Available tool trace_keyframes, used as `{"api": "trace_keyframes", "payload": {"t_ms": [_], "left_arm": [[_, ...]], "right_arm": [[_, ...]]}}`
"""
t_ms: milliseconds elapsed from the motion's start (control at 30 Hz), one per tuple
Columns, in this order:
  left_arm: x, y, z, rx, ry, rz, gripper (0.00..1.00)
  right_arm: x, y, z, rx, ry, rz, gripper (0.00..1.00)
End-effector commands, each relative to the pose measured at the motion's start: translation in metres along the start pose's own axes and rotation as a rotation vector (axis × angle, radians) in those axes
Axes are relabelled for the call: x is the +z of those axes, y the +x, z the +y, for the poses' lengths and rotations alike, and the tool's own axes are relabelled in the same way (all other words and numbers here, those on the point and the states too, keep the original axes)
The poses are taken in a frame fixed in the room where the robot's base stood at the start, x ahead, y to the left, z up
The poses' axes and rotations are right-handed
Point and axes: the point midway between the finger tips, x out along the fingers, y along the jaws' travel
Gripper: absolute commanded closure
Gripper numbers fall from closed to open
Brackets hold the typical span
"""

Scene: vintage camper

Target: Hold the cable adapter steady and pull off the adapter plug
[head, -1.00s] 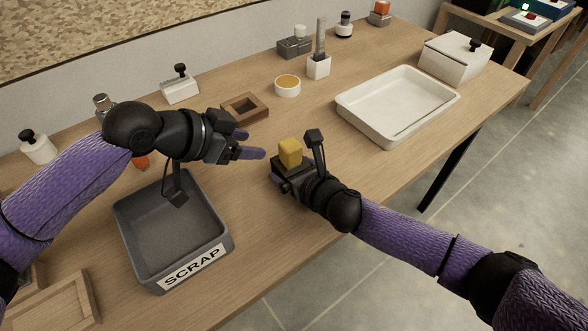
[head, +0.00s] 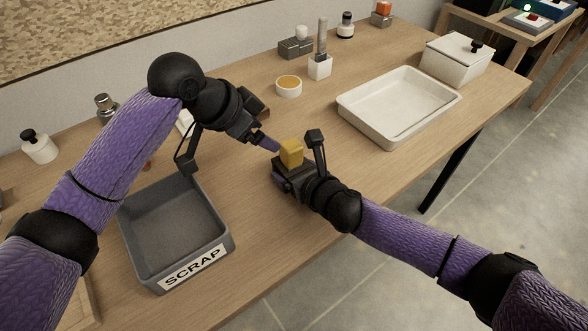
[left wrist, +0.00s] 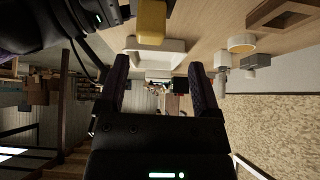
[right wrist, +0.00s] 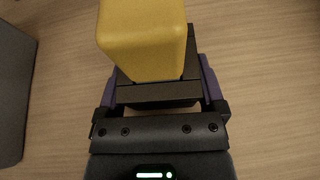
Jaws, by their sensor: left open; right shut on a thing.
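The yellow adapter plug (head: 291,153) sits upright on top of the dark cable adapter (head: 283,167). In the right wrist view the plug (right wrist: 143,40) stands on the dark adapter block (right wrist: 160,92). My right gripper (head: 284,177) is shut on the adapter, one finger on each side, and holds it over the table. My left gripper (head: 269,144) is open and empty, its fingertips just left of the plug in the head view. In the left wrist view the plug (left wrist: 151,22) lies beyond the open fingers, not between them.
The grey SCRAP bin (head: 228,243) stands on the table at the left. A white tray (head: 398,105) and a lidded white box (head: 455,58) are at the right. A round white dish (head: 289,86) and small holders line the back. Bare tabletop lies between bin and tray.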

Motion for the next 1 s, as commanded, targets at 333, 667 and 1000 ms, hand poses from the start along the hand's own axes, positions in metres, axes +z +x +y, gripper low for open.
{"api": "trace_keyframes", "payload": {"t_ms": [333,667,1000], "left_arm": [[-0.003,0.032,0.009,0.050,0.008,-0.133,0.18],[0.003,0.078,0.011,0.047,0.010,-0.130,0.18],[0.004,0.083,0.011,0.046,0.010,-0.129,0.20]], "right_arm": [[-0.001,0.000,0.000,-0.001,0.000,0.002,0.89],[-0.001,0.000,0.000,-0.001,0.001,0.002,0.89],[-0.001,0.000,0.000,-0.001,0.001,0.002,0.89]]}}
